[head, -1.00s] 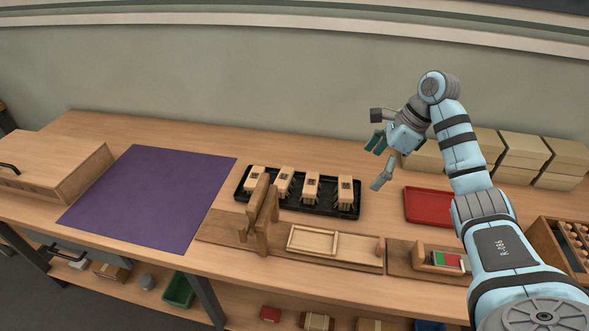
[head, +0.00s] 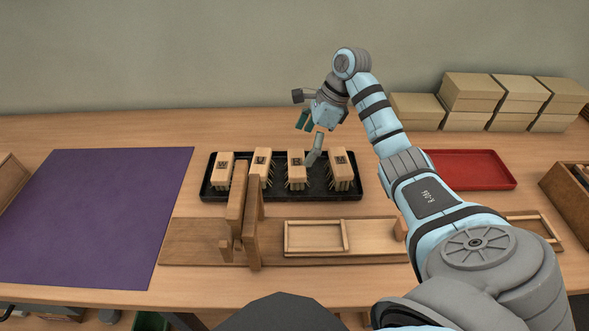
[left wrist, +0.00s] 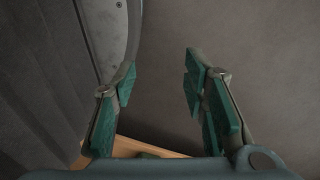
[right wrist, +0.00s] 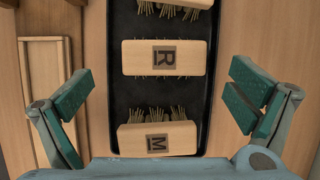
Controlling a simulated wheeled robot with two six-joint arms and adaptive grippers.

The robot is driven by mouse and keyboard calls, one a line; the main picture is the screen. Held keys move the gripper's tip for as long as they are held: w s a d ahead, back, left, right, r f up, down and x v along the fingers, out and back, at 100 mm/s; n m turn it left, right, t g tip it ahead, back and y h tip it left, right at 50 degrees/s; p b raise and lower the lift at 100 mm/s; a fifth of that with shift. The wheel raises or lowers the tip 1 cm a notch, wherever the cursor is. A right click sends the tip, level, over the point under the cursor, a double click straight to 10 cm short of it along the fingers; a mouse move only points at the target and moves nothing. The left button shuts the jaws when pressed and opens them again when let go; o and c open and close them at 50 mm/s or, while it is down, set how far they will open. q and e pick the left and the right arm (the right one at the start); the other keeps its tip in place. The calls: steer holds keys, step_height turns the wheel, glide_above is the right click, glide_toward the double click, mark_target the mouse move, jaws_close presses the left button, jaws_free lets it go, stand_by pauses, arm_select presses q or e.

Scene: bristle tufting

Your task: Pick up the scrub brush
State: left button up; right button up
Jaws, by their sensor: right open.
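Several wooden block brushes with pale bristles under them stand in a row in a black tray (head: 300,194). Each has a dark label on top. In the right wrist view one brush reads R (right wrist: 190,58) and another reads M (right wrist: 182,138); a third shows partly at the top edge. In the head view the M brush (head: 340,160) is the rightmost. My right gripper (head: 309,140) is open and empty above the tray's right part, with both shown brushes between its fingers in the right wrist view. My left gripper (left wrist: 160,84) is open and empty, away from the brushes.
A wooden fixture with an upright post (head: 236,215) and a shallow framed tray (head: 314,237) stand in front of the black tray. A purple mat (head: 90,220) lies left, a red tray (head: 470,168) right. Cardboard boxes (head: 470,92) are stacked behind it.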

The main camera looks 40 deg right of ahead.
mark_target(297, 162)
steer(key=x, duration=0.5)
steer(key=d+x, duration=0.1)
steer(key=x, duration=0.1)
steer(key=shift+a+f+b, duration=0.1)
steer(key=shift+f+b, duration=0.3)
steer(key=c, duration=0.9)
